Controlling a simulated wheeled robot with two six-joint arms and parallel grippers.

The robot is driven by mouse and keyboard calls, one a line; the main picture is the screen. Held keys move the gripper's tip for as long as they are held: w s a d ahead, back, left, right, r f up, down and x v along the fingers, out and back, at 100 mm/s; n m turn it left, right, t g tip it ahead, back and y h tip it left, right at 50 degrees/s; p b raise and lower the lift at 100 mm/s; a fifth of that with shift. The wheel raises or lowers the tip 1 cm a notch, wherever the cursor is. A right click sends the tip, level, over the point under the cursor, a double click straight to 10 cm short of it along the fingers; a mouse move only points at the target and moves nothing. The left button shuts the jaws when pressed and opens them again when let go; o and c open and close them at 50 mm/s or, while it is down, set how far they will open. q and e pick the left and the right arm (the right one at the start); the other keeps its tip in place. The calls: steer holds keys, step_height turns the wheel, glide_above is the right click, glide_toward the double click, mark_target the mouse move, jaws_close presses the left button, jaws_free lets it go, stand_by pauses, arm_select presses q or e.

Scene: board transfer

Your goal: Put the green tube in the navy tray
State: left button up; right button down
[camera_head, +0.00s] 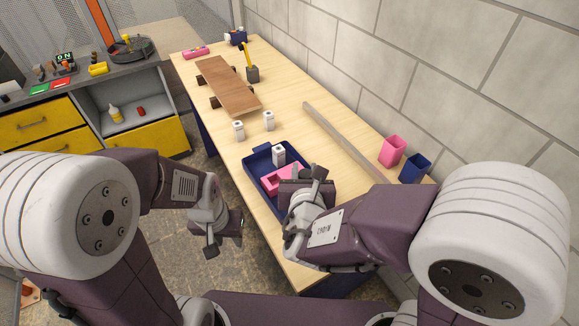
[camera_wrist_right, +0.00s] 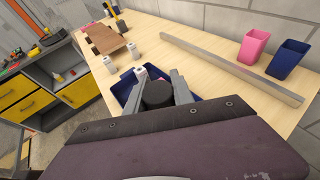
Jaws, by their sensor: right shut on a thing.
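The navy tray (camera_head: 252,163) lies on the wooden table, partly covered by my right arm; part of it shows in the right wrist view (camera_wrist_right: 123,88). A white tube-like piece (camera_head: 278,154) and a pink block (camera_head: 274,182) are in it. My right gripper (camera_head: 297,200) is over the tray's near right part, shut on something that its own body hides. In the right wrist view its fingers (camera_wrist_right: 158,79) stand either side of a dark round part. I see no green tube in either view. My left gripper (camera_head: 226,232) hangs beside the table's left edge, jaws unclear.
Two white tubes (camera_head: 268,120) (camera_head: 238,130) stand beyond the tray. A brown board (camera_head: 228,84) rests on dark supports farther back, near a yellow-handled hammer (camera_head: 250,65). A grey bar (camera_head: 342,138) lies along the right side. Pink (camera_head: 391,152) and navy cups (camera_head: 414,168) stand by the wall.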

steer(key=w+a+f+b, duration=0.1)
steer(key=w+a+f, duration=0.2)
steer(key=w+f, duration=0.3)
step_height(320, 180, down, 3)
steer(key=shift+a+f, duration=0.1)
steer(key=shift+a, duration=0.3)
steer(key=c, duration=1.1)
jaws_free()
steer(key=shift+w, duration=0.15)
steer(key=shift+r, duration=0.2)
steer(key=v, duration=1.2)
steer(key=shift+r, duration=0.15)
steer(key=shift+d, duration=0.1)
